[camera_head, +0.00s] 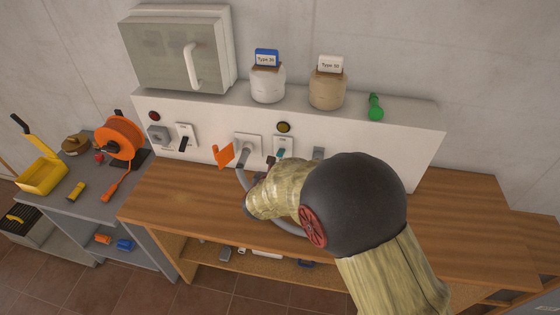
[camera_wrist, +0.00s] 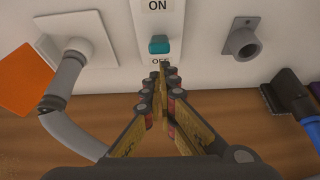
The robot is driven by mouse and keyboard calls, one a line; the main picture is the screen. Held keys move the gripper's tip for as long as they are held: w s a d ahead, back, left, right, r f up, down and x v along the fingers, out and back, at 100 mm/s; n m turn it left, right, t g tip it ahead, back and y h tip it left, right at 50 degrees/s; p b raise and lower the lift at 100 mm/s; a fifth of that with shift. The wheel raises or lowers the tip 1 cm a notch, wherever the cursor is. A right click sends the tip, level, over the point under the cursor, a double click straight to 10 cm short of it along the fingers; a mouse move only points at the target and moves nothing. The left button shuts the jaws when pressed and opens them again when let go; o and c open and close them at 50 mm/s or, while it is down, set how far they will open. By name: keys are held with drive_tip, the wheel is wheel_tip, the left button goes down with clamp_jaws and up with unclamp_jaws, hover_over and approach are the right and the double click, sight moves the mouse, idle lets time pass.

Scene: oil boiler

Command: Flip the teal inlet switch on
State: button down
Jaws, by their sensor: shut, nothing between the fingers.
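The teal inlet switch (camera_wrist: 159,44) sits on a white plate (camera_wrist: 150,22) on the panel wall, with "ON" printed above it and "OFF" below it. The lever is nearer the OFF label. It also shows small in the head view (camera_head: 280,154). My gripper (camera_wrist: 162,70) is shut and empty, its fingertips pointing at the plate just below the teal lever and partly covering the OFF label. I cannot tell whether the tips touch the plate. In the head view my arm hides most of the gripper.
Left of the switch, a grey hose (camera_wrist: 66,78) leaves a wall socket beside an orange flag-like piece (camera_wrist: 25,78). A grey pipe stub (camera_wrist: 242,40) is on the right. A black and blue connector (camera_wrist: 292,95) lies at lower right. The wooden counter (camera_head: 180,195) runs below the panel.

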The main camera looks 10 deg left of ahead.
drive_tip(key=shift+s+r+p, duration=0.1)
drive_tip(key=shift+r+p, duration=0.2)
drive_tip(key=shift+r, duration=0.1)
idle(0.3)
drive_tip(key=shift+r, duration=0.1)
